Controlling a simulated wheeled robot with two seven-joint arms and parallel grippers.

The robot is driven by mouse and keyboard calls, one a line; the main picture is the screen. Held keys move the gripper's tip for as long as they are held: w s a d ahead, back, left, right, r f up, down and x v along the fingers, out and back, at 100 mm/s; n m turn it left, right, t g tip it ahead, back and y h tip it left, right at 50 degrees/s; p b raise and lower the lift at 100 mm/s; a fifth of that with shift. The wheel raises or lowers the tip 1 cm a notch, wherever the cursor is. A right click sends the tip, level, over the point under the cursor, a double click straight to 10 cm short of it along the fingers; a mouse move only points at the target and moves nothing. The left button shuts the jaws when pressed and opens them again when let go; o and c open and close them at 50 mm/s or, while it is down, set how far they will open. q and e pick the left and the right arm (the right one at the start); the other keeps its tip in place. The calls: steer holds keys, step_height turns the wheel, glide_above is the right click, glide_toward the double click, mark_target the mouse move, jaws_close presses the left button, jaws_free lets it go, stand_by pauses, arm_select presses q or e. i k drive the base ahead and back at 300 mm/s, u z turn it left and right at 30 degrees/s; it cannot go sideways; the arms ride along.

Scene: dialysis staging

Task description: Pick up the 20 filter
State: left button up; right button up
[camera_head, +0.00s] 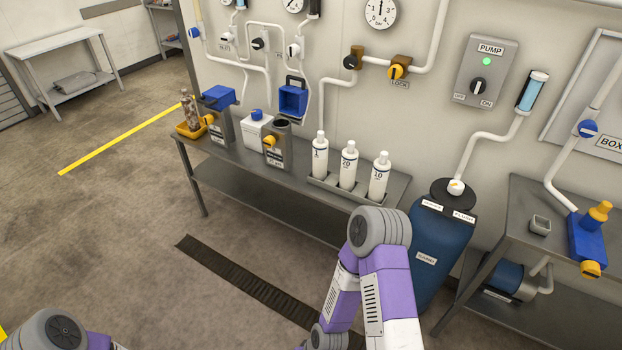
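The 20 filter (348,168) is a white bottle-shaped cartridge with a narrow cap and a dark "20" label. It stands upright in the middle of a row of three in a low grey holder (333,189) on the grey metal bench. The filter marked 1 (319,158) is to its left and the filter marked 10 (378,178) is to its right. My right arm shows in the lower middle, in front of the bench, but its gripper is out of view. Only a piece of my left arm shows at the bottom left; its gripper is out of view too.
Left of the filters on the bench (298,187) are grey housings with yellow valves (269,140) and a white canister (254,131). A blue tank (440,248) stands at the bench's right end. Wall pipes run behind. Floor in front is open around a dark drain grate (245,280).

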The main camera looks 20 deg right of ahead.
mark_target(349, 154)
steer(key=u, duration=1.2)
steer(key=i, duration=0.2)
steer(key=z, duration=0.85)
steer(key=i, duration=1.55)
steer(key=z, duration=1.05)
